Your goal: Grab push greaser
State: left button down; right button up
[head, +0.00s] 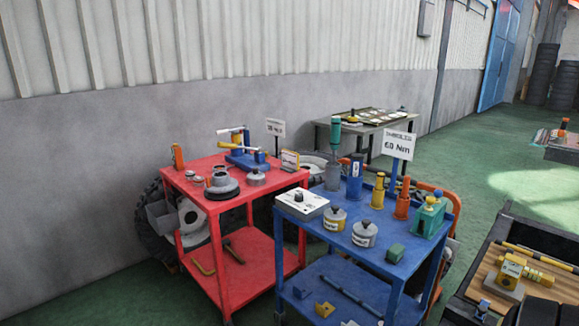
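I cannot tell for sure which object is the push greaser. On the blue cart (337,238) stand upright cylindrical tools: a grey one with a green top (334,152), a dark blue one (355,178), a yellow one (378,191) and an orange one (402,199). On the red cart (208,207) a small orange tool (178,157) stands at the back left corner, and a blue device with levers (246,155) sits at the back. Neither of my grippers shows in the head view.
The blue cart also holds a white box (301,203), two round tins (364,233) and a green block (395,253). A torque sign (397,145) rises behind it. Tyres lie behind the carts. A dark bench (480,268) is at right. Green floor (500,160) is open beyond.

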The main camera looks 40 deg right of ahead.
aim_at(356, 159)
jog(key=z, duration=0.6)
jog(key=i, duration=1.95)
jog(key=z, duration=0.85)
